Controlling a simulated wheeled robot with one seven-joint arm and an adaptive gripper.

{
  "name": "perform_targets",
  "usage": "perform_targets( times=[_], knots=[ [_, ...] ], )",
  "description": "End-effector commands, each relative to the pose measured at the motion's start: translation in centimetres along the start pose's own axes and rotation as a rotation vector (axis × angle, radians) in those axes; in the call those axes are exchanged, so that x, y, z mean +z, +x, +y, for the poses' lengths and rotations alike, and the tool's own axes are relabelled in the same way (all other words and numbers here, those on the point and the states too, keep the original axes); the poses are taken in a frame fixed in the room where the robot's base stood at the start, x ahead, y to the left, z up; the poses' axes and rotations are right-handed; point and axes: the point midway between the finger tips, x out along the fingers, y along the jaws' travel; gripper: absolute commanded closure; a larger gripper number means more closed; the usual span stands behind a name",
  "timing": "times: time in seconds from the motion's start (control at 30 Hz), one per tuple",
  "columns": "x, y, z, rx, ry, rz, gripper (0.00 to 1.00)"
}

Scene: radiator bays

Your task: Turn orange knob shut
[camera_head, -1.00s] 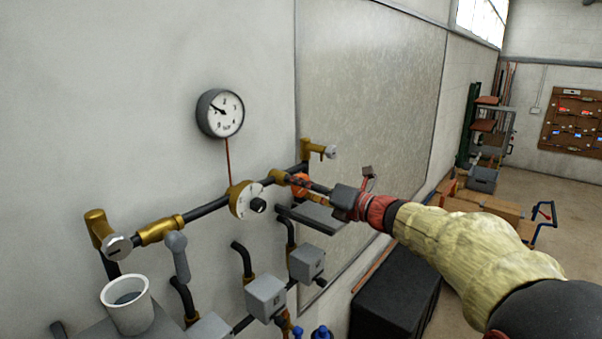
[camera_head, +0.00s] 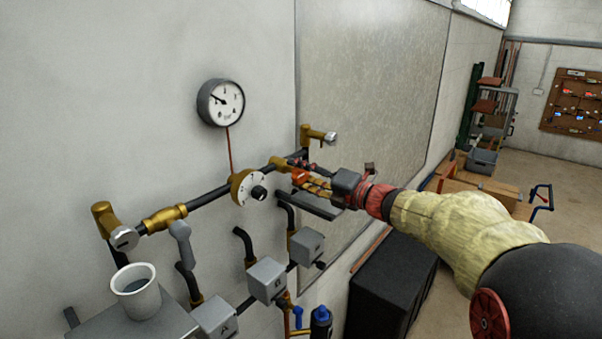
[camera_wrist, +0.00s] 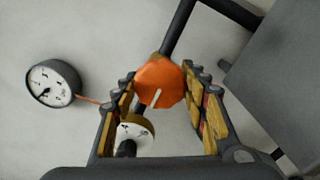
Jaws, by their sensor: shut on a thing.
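The orange knob (camera_wrist: 160,82) shows in the wrist view on a brass fitting, between my fingertips, with a pale line on its face. It also shows in the head view (camera_head: 300,176), partly hidden by my fingers, on the dark pipe right of the white dial. My gripper (camera_wrist: 162,84) is shut on the orange knob, one gold-padded finger on each side. In the head view my gripper (camera_head: 302,172) reaches in from the right.
A white-faced brass dial valve (camera_head: 243,188) sits left of the knob, with a pressure gauge (camera_head: 221,102) above. A white cup (camera_head: 136,290) stands at lower left. Grey boxes (camera_head: 267,280) are below the pipe. A black case (camera_head: 392,292) stands on the floor.

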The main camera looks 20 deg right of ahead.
Motion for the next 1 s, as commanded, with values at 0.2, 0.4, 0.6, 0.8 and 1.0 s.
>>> perform_targets(
  times=[0.2, 0.4, 0.6, 0.8, 1.0],
  knots=[
    [-0.2, 0.0, -0.4, -0.005, 0.004, 0.003, 0.82],
    [-0.1, 0.0, -0.3, -0.004, 0.002, 0.002, 0.45],
    [-0.1, 0.0, -0.1, -0.002, 0.001, 0.001, 0.37],
    [0.0, 0.0, -0.1, -0.001, 0.0, 0.0, 0.37],
    [0.1, -1.4, 0.0, -0.001, -0.001, -0.002, 0.37]
  ],
)
